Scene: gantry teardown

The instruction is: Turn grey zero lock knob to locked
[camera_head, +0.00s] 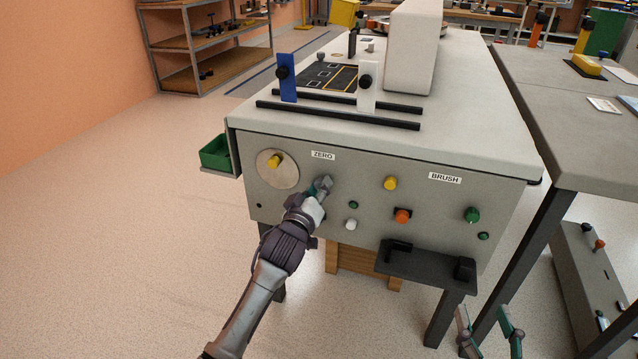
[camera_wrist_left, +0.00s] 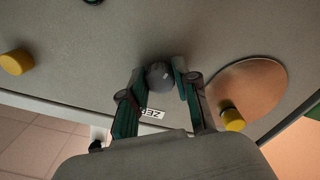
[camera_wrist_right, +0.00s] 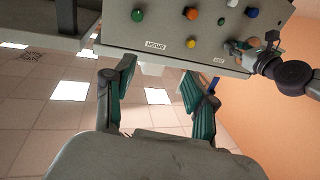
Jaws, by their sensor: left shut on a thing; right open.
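The grey zero lock knob (camera_wrist_left: 160,75) is a round knob on the grey front panel, close to the ZERO label (camera_head: 322,155). In the left wrist view it sits between the fingertips of my left gripper (camera_wrist_left: 163,73), which is shut on it. In the head view my left gripper (camera_head: 322,185) covers most of the knob, so its turn angle cannot be told. My right gripper (camera_head: 487,333) is open and empty, low in front of the machine's right side. In the right wrist view its fingers (camera_wrist_right: 160,78) stand apart with nothing between them.
A round plate (camera_head: 277,170) with a yellow knob (camera_head: 274,162) is left of the gripped knob. Another yellow knob (camera_head: 390,183), an orange button (camera_head: 403,216) and a green knob (camera_head: 472,214) are to the right. A black shelf (camera_head: 425,266) juts out below.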

